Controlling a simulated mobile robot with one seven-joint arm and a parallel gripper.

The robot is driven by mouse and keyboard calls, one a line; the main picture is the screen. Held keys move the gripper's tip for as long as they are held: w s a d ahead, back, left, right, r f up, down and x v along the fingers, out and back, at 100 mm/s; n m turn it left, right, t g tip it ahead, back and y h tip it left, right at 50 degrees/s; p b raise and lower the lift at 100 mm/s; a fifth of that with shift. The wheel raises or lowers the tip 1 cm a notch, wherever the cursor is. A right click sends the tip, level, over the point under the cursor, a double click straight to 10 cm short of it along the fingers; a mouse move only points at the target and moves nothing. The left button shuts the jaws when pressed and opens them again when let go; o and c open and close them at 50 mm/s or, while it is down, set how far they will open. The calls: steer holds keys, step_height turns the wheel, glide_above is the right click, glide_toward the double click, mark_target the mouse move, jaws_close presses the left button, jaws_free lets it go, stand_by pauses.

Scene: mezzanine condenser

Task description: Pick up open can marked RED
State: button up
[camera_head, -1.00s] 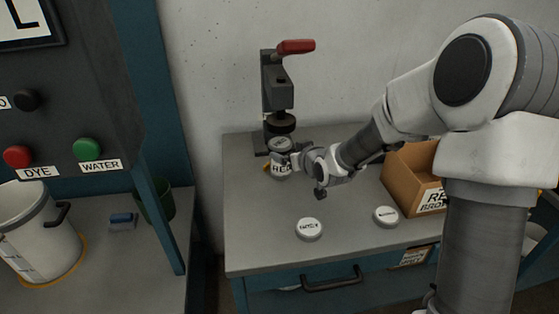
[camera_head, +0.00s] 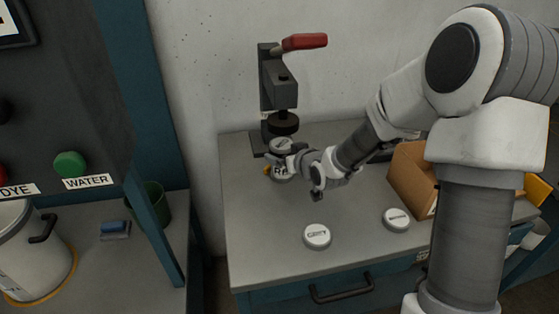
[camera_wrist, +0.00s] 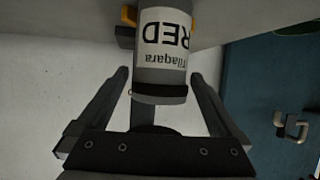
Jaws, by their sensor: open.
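The can (camera_wrist: 163,62) has a white label reading RED, with smaller text like "Tilaqara", upside down in the wrist view. In the head view the can (camera_head: 281,148) stands upright on the grey bench, just under the dark press head. My gripper (camera_wrist: 160,78) is open, with one finger on each side of the can's near end in the wrist view. I see a gap on both sides, and cannot tell how deep the can sits between them. In the head view my gripper (camera_head: 287,169) is at the can's front, covering part of its label.
A clamp-like press (camera_head: 278,85) with a red handle stands behind the can. Two round white lids, one at the front (camera_head: 317,236) and one at the right (camera_head: 396,219), lie on the bench (camera_head: 262,225). A cardboard box (camera_head: 412,180) stands right, partly behind my arm.

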steer(key=c, duration=1.5)
steer(key=shift+r, duration=0.1)
jaws_close()
steer(key=shift+r, duration=0.15)
